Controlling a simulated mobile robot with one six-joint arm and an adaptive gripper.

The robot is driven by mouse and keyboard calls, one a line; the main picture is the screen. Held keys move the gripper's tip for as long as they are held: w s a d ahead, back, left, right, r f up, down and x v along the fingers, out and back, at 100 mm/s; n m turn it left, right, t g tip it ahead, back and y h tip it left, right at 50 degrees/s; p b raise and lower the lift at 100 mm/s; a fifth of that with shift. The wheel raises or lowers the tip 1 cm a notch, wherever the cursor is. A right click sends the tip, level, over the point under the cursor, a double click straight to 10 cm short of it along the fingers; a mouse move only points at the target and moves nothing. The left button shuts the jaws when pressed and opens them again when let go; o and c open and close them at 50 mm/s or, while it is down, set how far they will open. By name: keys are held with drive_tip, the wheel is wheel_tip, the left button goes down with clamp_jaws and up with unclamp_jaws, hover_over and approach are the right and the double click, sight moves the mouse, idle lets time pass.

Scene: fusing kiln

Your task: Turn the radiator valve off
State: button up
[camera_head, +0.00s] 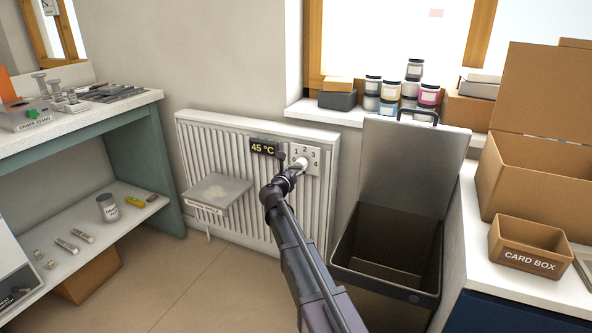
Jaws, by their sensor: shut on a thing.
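The white radiator (188,140) is on the wall below and left of the window. A pale square dial plate (314,170) with numbers sits at its upper right. The valve knob (301,163) shows as a small light round part at the middle of the plate. A black display (263,147) beside it reads 45 °C. My gripper (294,170) is at the knob, shut on it. My arm comes up from the bottom and hides the lower left of the plate. The knob's pointer setting is too small to tell.
A small grey shelf (220,188) juts from the radiator's front left. An open bin (388,270) with its lid up stands close to the right of my arm. A workbench (150,97) is at left. Cardboard boxes (528,240) stand on the right counter. Floor at left centre is clear.

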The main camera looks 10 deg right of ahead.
drive_tip(key=o, duration=1)
drive_tip(key=shift+w+a, duration=0.15)
drive_tip(key=shift+a, duration=0.15)
drive_tip(key=shift+d, duration=0.1)
drive_tip(key=v, duration=1.2)
